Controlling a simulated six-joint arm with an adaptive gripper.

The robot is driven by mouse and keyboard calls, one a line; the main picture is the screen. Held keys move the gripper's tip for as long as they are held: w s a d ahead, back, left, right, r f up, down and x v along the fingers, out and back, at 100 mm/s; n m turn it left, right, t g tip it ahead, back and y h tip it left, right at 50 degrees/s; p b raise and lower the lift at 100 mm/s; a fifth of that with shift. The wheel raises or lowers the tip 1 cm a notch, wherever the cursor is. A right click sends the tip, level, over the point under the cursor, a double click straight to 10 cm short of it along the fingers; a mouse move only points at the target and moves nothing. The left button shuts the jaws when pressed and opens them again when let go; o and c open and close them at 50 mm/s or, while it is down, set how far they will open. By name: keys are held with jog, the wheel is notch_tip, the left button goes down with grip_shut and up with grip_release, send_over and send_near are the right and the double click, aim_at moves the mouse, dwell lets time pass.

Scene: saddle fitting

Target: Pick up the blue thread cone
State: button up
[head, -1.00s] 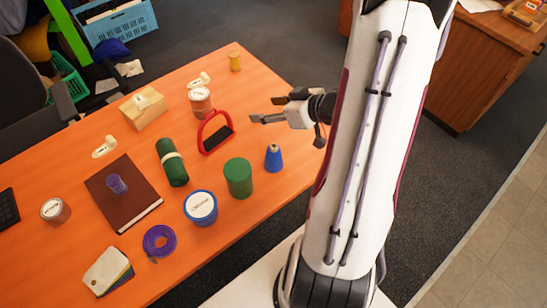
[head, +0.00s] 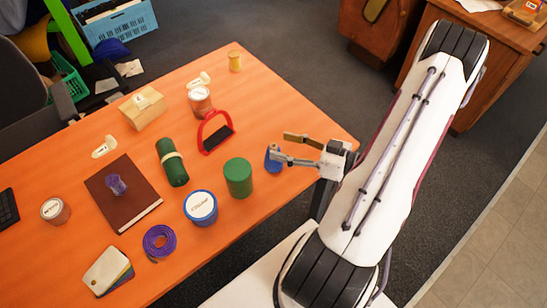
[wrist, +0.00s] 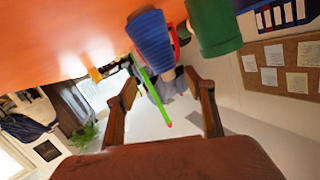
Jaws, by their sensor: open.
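The blue thread cone (head: 271,164) stands on the orange table near its right edge, partly hidden behind a finger of my gripper in the head view. In the wrist view the cone (wrist: 152,40) shows at the top, beyond my fingertips and a little left of the middle between them. My gripper (head: 279,147) is open and empty, its fingers pointing left close to the cone. In the wrist view its two fingers (wrist: 168,92) stand wide apart with nothing between them. Whether a finger touches the cone I cannot tell.
A green cylinder (head: 238,178) stands just left of the cone; it also shows in the wrist view (wrist: 213,25). A blue tin (head: 201,208) and a red-handled item (head: 215,132) are nearby. The table (head: 290,105) is clear behind the gripper.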

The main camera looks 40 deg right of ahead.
jog(key=shift+s+d+f+n+t, duration=0.1)
jog(key=shift+s+f+n+t, duration=0.4)
jog(key=shift+s+f, duration=0.8)
jog(key=shift+s+d+f+n+t, duration=0.1)
jog(key=shift+s+f+n+t, duration=0.4)
jog(key=shift+s+f, duration=0.75)
jog(key=shift+w+f, duration=0.1)
jog(key=shift+w, duration=0.15)
jog(key=shift+x, duration=1.15)
jog(key=shift+w+a, duration=0.1)
jog(key=shift+x, duration=2.5)
jog(key=c, duration=1.3)
